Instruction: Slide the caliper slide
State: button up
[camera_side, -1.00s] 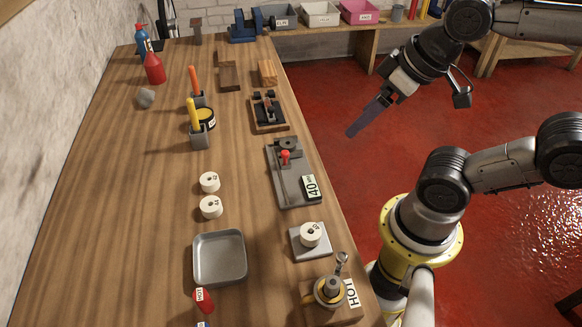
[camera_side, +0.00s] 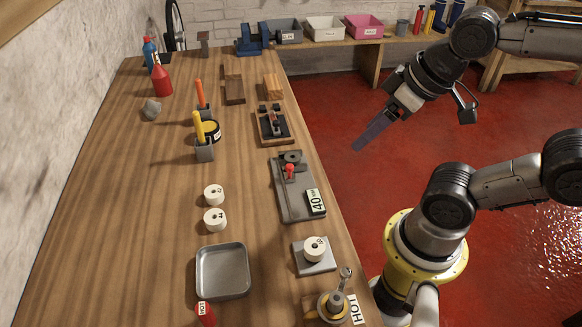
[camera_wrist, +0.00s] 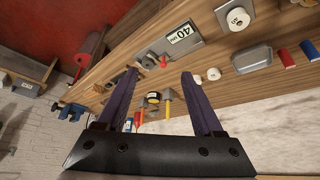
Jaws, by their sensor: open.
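The caliper is a grey plate (camera_side: 291,205) on the right part of the bench, with a dark round piece at its far end and a "40" label (camera_side: 316,201) at its near end. A red knob (camera_side: 290,170) stands on it near the dark piece. In the wrist view the red knob (camera_wrist: 163,62) and the "40" label (camera_wrist: 180,35) show beyond my fingers. My gripper (camera_side: 357,148) is in the air right of the bench, over the red floor, apart from the caliper. In the wrist view my gripper (camera_wrist: 160,73) is open and empty between its purple fingers.
A black fixture on wood (camera_side: 272,125) sits beyond the caliper. A white disc on a grey plate (camera_side: 314,250) and a "HOT" stand (camera_side: 338,306) are nearer. Two white rings (camera_side: 214,208), a metal tray (camera_side: 222,271) and holders with orange and yellow handles (camera_side: 198,126) stand left.

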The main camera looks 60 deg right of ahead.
jog(key=shift+n, duration=0.3)
jog(key=shift+c, duration=0.7)
notch_tip(320, 180, up, 3)
jog(key=w+n, duration=0.2)
jog(key=n, duration=0.3)
jog(key=n+g, duration=0.6)
send_over(290, 166)
notch_tip(290, 166, down, 4)
notch_tip(290, 166, down, 13)
jog(key=shift+f, duration=0.2)
grip_shut()
